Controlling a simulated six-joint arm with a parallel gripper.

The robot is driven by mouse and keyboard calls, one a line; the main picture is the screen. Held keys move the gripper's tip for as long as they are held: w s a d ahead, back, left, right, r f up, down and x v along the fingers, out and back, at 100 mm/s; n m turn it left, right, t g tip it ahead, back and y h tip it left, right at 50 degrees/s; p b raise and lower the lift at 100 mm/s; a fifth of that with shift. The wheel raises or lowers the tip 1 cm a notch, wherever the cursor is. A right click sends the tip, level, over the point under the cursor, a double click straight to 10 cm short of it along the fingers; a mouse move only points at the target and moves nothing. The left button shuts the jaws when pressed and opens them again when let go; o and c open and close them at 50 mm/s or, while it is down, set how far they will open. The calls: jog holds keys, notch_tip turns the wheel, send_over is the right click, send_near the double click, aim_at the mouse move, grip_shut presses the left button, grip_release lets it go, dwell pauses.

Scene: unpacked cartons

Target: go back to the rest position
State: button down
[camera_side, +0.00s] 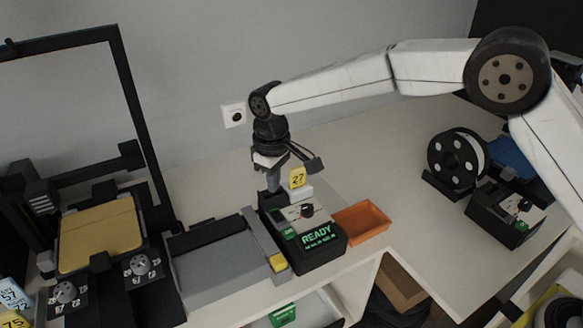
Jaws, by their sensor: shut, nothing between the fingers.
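My gripper (271,183) hangs from my outstretched arm, pointing down, over the back of a dark device whose green screen reads READY (318,237). It is shut and looks empty. Its fingertips are small and dark against the device, so I cannot tell whether they touch it. A yellow tag marked 27 (298,177) stands on a white block just right of the fingers.
An orange tray (362,222) sits right of the device. A grey flat unit (222,268) lies to its left. A black-framed machine with a gold plate (100,235) stands at left. A spool (458,157) and another dark device (505,213) stand at right. The tabletop between is clear.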

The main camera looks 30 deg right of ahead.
jog(key=shift+d, duration=0.1)
jog(key=shift+m+t, duration=0.3)
jog(key=shift+m, duration=0.4)
jog(key=s+d, duration=0.1)
jog(key=d, duration=0.1)
jog(key=s+d, duration=0.1)
jog(key=d, duration=0.4)
jog(key=shift+s+d+r, duration=0.15)
jog(key=shift+s+r, duration=0.15)
jog(key=shift+s, duration=0.1)
jog(key=s+d+f+m+t, duration=0.2)
jog(key=s+d+m, duration=0.2)
jog(key=s+d, duration=1.2)
jog(key=s, duration=0.4)
jog(key=shift+s+d+f+m, duration=0.2)
jog(key=shift+f+m, duration=0.1)
